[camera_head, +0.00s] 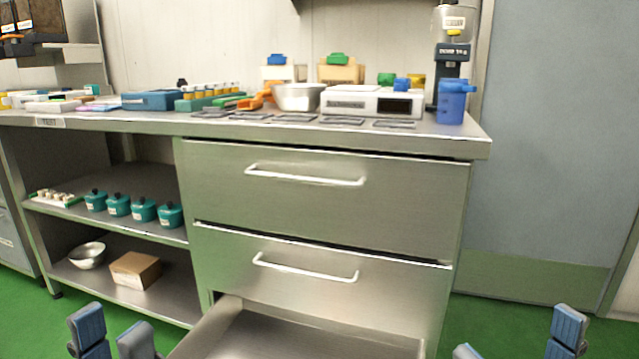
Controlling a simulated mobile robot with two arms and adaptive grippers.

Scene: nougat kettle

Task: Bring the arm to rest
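My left gripper (112,334) shows at the lower left edge, with its two blue-grey fingertips apart and nothing between them. My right gripper (516,340) shows at the lower right edge, with its fingertips wide apart and empty. Both are low in front of the steel cabinet and touch nothing that I can see. The rest of both arms is out of view. The bottom drawer (300,335) is pulled out between the grippers, and the visible part of its inside is bare.
The upper drawer (320,200) and middle drawer (320,277) are shut. The worktop (455,133) holds a metal bowl (297,97), a white scale (365,101) and a blue jug (452,103). Several teal pots (143,210) stand on the left shelf. Green floor (500,325) shows at right.

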